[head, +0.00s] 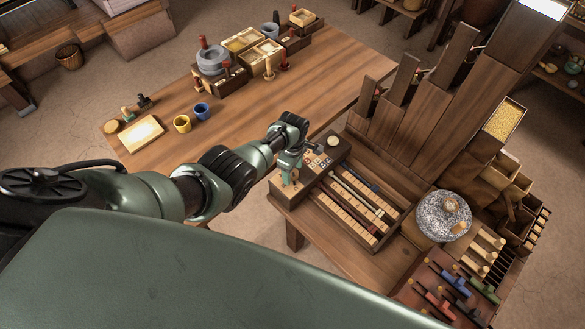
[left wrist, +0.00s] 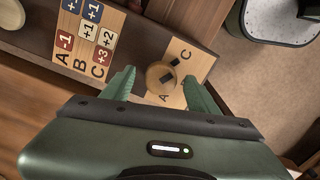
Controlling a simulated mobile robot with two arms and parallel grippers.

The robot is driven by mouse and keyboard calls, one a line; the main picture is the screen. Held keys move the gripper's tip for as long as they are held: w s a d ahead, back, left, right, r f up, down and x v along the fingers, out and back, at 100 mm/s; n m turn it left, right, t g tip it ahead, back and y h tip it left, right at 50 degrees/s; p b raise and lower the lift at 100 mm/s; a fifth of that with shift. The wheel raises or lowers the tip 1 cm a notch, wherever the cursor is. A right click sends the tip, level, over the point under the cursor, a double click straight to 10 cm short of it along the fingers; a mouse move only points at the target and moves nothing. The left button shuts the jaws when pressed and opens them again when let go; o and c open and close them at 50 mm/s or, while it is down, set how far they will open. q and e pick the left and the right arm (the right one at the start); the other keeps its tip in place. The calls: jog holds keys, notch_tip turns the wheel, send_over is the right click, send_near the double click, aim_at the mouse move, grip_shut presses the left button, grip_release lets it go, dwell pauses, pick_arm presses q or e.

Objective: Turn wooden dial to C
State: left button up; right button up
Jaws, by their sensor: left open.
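The wooden dial (left wrist: 160,77) is a small round tan knob with a dark bar mark on it, on a pale wooden plate (left wrist: 201,62). The plate shows a letter C at the upper right of the dial and a letter A below it. In the head view my left gripper (head: 290,172) is over the near-left end of the dark wooden console. My right gripper is not in view.
Beside the dial is a board (left wrist: 88,37) with A, B, C rows and red and blue number tiles. In the head view, a slotted tray (head: 355,205) and a speckled round stone (head: 443,216) lie to the right. A long table (head: 240,120) stands behind.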

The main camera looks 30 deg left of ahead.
pick_arm(q)
jog(key=shift+r+p, duration=0.3)
jog(key=shift+r, duration=0.15)
notch_tip(320, 180, up, 6)
jog(key=shift+r+p, duration=0.1)
jog(key=shift+p, duration=0.95)
jog(key=shift+r, duration=0.35)
